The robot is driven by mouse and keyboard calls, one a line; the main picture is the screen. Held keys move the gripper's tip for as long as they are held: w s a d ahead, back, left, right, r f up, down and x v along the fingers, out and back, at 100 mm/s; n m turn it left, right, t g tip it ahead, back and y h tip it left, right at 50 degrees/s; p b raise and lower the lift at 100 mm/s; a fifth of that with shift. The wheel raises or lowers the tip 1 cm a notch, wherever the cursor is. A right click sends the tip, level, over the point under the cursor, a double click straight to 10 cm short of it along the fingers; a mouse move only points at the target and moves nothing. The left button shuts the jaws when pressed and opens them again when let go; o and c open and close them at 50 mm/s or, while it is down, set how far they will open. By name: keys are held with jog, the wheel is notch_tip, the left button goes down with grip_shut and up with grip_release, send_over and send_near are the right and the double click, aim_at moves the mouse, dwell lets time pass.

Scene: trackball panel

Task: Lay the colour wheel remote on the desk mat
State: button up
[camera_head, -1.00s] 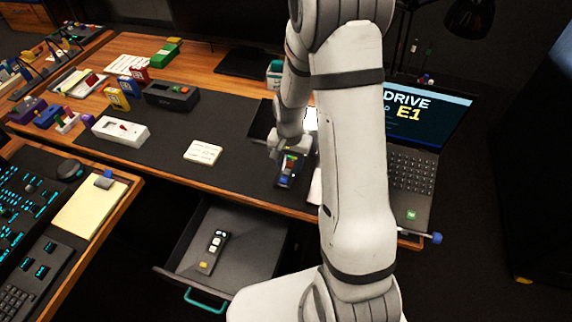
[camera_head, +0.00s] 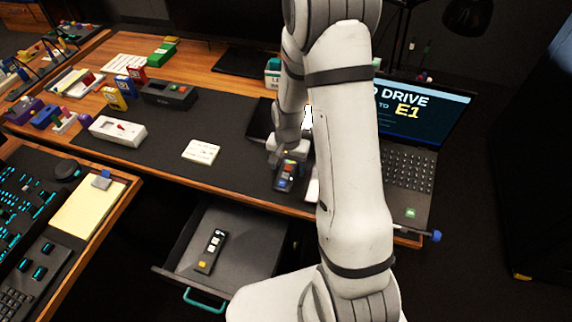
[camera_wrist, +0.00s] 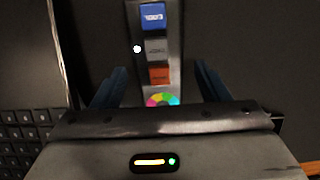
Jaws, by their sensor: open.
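The colour wheel remote (camera_head: 286,174) lies on the right part of the dark desk mat (camera_head: 235,130), near its front edge. In the wrist view the remote (camera_wrist: 155,45) is a dark bar with blue, grey and orange buttons and a colour wheel. My gripper (camera_head: 286,155) is just above the remote's far end in the head view. In the wrist view its dark blue fingers (camera_wrist: 161,75) are open, one on each side of the remote with gaps between. Its body hides the end beyond the wheel.
A second remote (camera_head: 210,252) lies in the open drawer (camera_head: 245,235) below the desk. A white card (camera_head: 200,151), a white box (camera_head: 118,130) and a dark box (camera_head: 170,93) stand on the mat. A laptop (camera_head: 412,175) is right of my arm. The mat's middle has free room.

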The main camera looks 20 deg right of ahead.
aim_at(288, 168)
notch_tip(288, 168, up, 12)
jog(key=s+a+r+n+t, duration=0.1)
jog(key=s+r+n, duration=0.2)
jog(key=s+r, duration=0.3)
jog(key=s+a+r+n+t, duration=0.1)
jog(key=s+r+n, duration=0.2)
jog(key=s+r, duration=0.4)
jog(key=s, duration=0.4)
jog(key=shift+s+r+n+t, duration=0.25)
jog(key=shift+s+n+t, duration=0.05)
jog(key=shift+s+n, duration=0.1)
